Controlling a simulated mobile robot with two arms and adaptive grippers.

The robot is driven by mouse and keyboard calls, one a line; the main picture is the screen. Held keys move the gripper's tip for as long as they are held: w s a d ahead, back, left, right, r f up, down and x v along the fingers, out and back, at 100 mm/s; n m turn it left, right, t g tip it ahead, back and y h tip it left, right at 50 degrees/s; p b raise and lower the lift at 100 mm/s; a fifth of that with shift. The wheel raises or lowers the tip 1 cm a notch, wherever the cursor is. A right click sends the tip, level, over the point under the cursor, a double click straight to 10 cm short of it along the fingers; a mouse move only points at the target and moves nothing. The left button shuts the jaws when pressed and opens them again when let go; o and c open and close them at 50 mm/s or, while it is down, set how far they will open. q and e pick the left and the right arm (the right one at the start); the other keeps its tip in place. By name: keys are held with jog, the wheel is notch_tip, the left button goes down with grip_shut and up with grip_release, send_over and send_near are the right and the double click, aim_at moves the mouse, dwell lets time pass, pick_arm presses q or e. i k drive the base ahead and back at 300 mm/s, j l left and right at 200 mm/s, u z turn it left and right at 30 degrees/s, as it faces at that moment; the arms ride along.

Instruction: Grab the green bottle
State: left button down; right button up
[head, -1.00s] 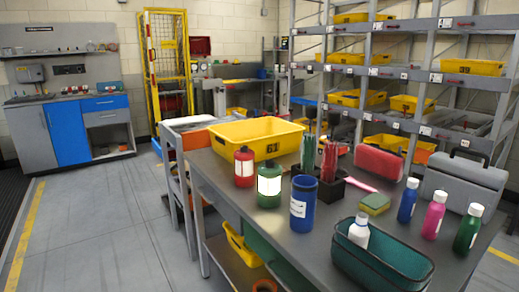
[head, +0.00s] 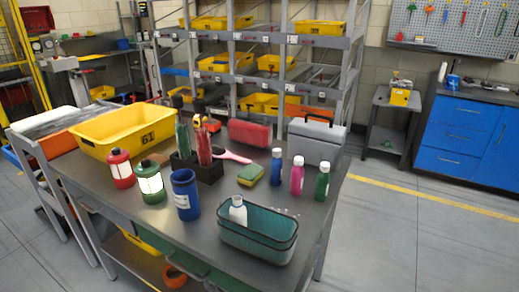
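A green bottle (head: 322,181) with a white cap stands upright near the right end of the grey metal table (head: 225,239). A pink bottle (head: 297,176) and a blue bottle (head: 277,167), both white-capped, stand in a row to its left. A green lantern-like container (head: 151,183) with a white panel stands further left on the same table. Neither of my grippers shows in the head view.
A teal basket (head: 258,247) holding a white bottle (head: 238,211) lies in front of the bottles. A grey toolbox (head: 316,142) stands behind them. A blue cup (head: 185,195), sponge (head: 250,175) and yellow bin (head: 137,132) are further left. Floor right of the table is clear.

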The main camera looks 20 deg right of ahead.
aim_at(322, 184)
jog(key=z, duration=1.25)
